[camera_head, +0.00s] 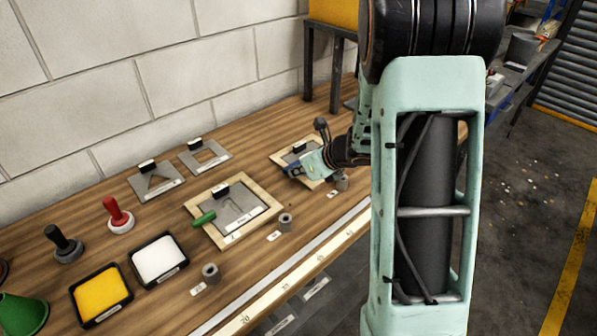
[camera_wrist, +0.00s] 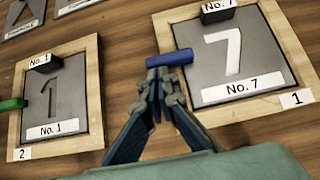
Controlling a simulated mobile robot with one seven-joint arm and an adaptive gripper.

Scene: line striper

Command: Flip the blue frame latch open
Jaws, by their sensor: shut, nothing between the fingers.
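The blue latch (camera_wrist: 169,57) is a short bar at the left edge of a pale wooden frame (camera_wrist: 272,109) in the wrist view. It sticks out leftward over the table. The frame holds a grey No. 7 stencil plate (camera_wrist: 209,59) with a black block handle at its top. My gripper (camera_wrist: 160,80) is shut and empty, its fingertips right beside the latch on the near side; I cannot tell whether they touch. In the head view my gripper (camera_head: 297,169) is over the left side of that frame (camera_head: 279,156) and mostly hides the latch.
A second wooden frame (camera_head: 262,181) with a No. 1 plate and green latch (camera_head: 204,218) lies to the left. Loose stencils (camera_head: 205,156) lie near the wall. Grey cylinders (camera_head: 285,221) stand along the front. Stampers and trays of yellow (camera_head: 100,295) and white fill the left.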

